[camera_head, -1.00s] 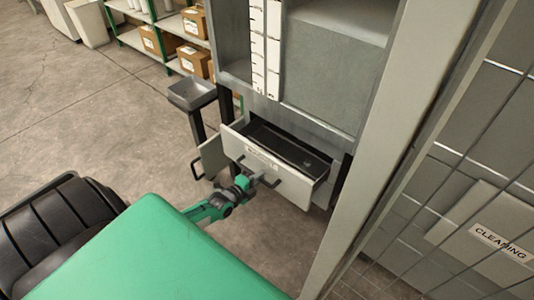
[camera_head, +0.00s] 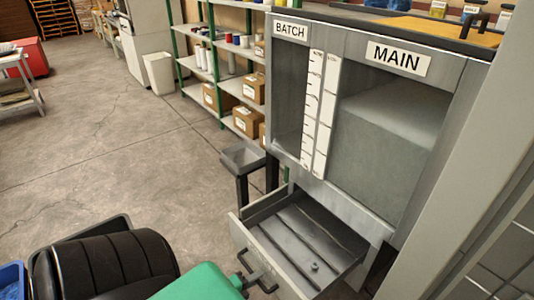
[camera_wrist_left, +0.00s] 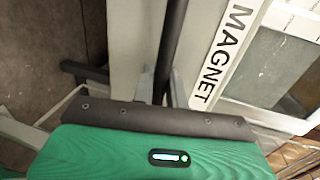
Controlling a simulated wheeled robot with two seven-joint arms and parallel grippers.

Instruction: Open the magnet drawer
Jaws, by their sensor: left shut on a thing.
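The magnet drawer (camera_head: 300,238) is pulled well out of the grey cabinet in the head view, showing its tray with long dark bars and a small round knob. Its front panel carries a black bar handle (camera_head: 264,280). My left gripper (camera_head: 245,284) is at the handle, low in the head view and partly cut off by the frame. In the left wrist view, my left gripper (camera_wrist_left: 160,88) is shut on the black handle bar (camera_wrist_left: 172,45), beside the MAGNET label (camera_wrist_left: 222,55). My right gripper is not in view.
The cabinet above has windows labelled BATCH (camera_head: 291,29) and MAIN (camera_head: 399,58). A small grey tray on a stand (camera_head: 243,157) is left of the drawer. Shelves with boxes (camera_head: 240,90) stand behind. Open concrete floor (camera_head: 110,140) lies to the left.

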